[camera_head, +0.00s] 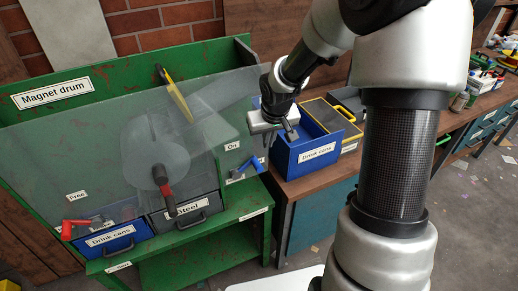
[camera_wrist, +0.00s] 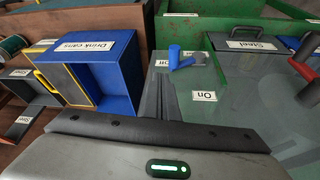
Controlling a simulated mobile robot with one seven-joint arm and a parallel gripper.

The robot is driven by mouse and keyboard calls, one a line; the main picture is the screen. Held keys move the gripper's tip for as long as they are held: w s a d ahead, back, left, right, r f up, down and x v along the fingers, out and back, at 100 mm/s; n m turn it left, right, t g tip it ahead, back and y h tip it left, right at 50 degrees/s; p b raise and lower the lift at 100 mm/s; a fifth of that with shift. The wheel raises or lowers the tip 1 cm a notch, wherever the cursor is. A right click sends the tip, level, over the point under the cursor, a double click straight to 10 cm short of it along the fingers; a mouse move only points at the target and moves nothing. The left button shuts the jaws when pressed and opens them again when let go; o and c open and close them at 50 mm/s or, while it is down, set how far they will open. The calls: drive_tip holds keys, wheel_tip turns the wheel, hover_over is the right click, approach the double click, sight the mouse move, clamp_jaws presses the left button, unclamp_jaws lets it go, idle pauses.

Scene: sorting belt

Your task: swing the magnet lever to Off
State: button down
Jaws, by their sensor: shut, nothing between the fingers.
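A blue lever (camera_head: 243,171) sits on the right end of the clear front panel of the magnet drum. It stands beside a small white label that it partly covers; a separate "On" label (camera_head: 232,146) is above it. In the wrist view the blue lever (camera_wrist: 175,58) shows beyond my fingertips, with the "On" label (camera_wrist: 204,96) nearer to me. My gripper (camera_head: 291,134) is shut and empty, in front of the blue drink cans bin and to the right of the lever, apart from it. In the wrist view the closed fingers (camera_wrist: 163,82) point toward the lever.
A blue drink cans bin (camera_head: 307,158) stands on the wooden bench right of the green frame. A red lever (camera_head: 72,229) is at the panel's left, by "Free". A red-and-black crank handle (camera_head: 165,187) sticks out in the middle. A grey steel bin (camera_head: 184,212) is below.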

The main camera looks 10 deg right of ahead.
drive_tip(key=r, duration=0.1)
drive_tip(key=d+r, duration=0.1)
drive_tip(key=s+d+r, duration=0.1)
drive_tip(key=shift+r, duration=0.3)
drive_tip(key=s+a+r, duration=0.1)
drive_tip(key=s+r, duration=0.4)
drive_tip(key=s, duration=0.3)
drive_tip(key=s+a+r+t, duration=0.1)
drive_tip(key=s+a+r, duration=0.1)
drive_tip(key=s+r, duration=0.4)
drive_tip(key=s+a+r, duration=0.2)
drive_tip(key=s+r, duration=0.3)
drive_tip(key=s, duration=0.6)
drive_tip(key=shift+s+r+m, duration=0.3)
drive_tip(key=shift+m, duration=0.1)
